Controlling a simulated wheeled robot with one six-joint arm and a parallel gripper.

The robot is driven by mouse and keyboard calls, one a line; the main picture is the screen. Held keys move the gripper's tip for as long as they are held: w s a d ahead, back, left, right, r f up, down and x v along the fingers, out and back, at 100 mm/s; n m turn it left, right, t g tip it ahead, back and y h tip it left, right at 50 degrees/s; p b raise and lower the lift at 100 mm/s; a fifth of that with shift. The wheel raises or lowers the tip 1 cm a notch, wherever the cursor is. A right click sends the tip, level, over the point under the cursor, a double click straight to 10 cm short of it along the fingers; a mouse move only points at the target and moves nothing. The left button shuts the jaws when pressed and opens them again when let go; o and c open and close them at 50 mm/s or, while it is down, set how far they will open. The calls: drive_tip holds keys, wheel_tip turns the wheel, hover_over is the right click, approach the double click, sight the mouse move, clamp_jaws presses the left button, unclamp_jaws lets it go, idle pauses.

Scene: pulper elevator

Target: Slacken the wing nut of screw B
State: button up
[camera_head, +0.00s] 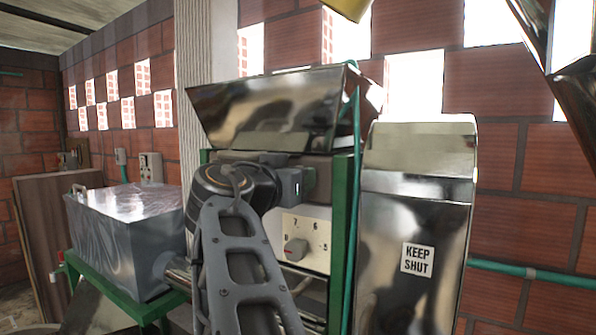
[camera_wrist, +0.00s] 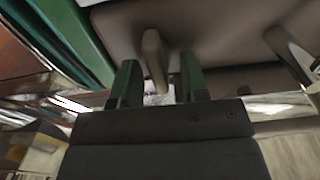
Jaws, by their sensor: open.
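My gripper (camera_wrist: 158,72) is open in the wrist view, with one dark green finger on each side. A tan, flat wing-like piece (camera_wrist: 154,52), which looks like a wing of a wing nut, reaches down between the fingers. I see a gap on both sides of it, wider on the right than the left. A second tan piece (camera_wrist: 288,48) shows at the right edge, outside the fingers. No letter marking screw B is readable. In the head view my arm hides most of the area in front of the gripper.
A green post (camera_wrist: 75,38) runs close on the left in the wrist view. The head view shows a metal hopper (camera_head: 265,110), a numbered dial plate (camera_head: 312,225) with a knob (camera_head: 296,250), a metal cover (camera_head: 415,220) labelled KEEP SHUT, and a covered grey box (camera_head: 125,240).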

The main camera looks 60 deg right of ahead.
drive_tip(key=shift+d, duration=0.4)
clamp_jaws()
